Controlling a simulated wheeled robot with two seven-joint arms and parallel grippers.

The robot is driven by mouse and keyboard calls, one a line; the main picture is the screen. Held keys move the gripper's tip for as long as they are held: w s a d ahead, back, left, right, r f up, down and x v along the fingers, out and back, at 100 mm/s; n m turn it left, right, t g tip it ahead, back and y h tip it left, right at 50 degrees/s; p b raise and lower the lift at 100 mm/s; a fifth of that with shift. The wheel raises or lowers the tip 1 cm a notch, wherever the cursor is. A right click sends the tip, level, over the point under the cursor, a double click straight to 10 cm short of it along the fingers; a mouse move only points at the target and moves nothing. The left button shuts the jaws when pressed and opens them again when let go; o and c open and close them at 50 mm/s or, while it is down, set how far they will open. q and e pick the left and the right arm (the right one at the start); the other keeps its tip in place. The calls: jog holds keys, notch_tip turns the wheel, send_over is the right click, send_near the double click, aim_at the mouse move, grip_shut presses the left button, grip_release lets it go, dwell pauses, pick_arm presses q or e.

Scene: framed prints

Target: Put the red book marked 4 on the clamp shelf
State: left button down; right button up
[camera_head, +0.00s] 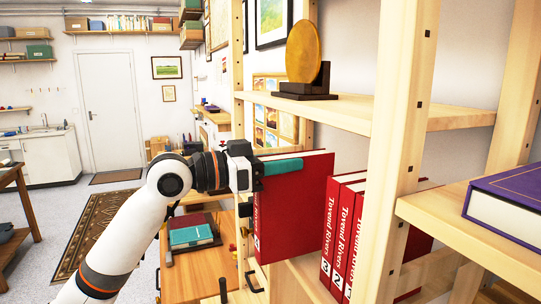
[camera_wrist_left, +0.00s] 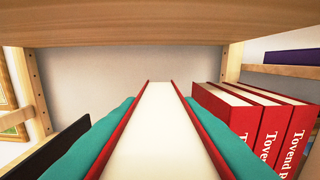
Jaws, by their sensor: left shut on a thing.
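A red book (camera_head: 290,208) is upright in my left gripper (camera_head: 280,166), whose teal fingers are shut on it near its top edge. Its number is not readable. In the left wrist view the book (camera_wrist_left: 162,135) shows its white pages between the two teal fingers and points into a shelf bay. The book is in front of the lower wooden shelf (camera_head: 291,283), left of several upright red books (camera_head: 345,235) marked "Tovend Rivers". I cannot tell whether its bottom touches the shelf. My right gripper is not in view.
A wooden post (camera_head: 400,120) stands right of the held book. The upper shelf (camera_head: 370,112) lies above it, carrying a round gold disc (camera_head: 303,52) on a dark stand. A purple book (camera_head: 508,200) lies on the right shelf. The bay is free left of the red row.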

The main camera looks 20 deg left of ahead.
aim_at(328, 164)
pick_arm(q)
jog(key=shift+p+x, duration=1.7)
jog(key=shift+x, duration=1.45)
jog(key=shift+p+x, duration=0.75)
jog(key=shift+x, duration=1.05)
jog(key=shift+a+f+b, duration=0.1)
jog(key=shift+f+b, duration=0.35)
jog(key=shift+f, duration=0.35)
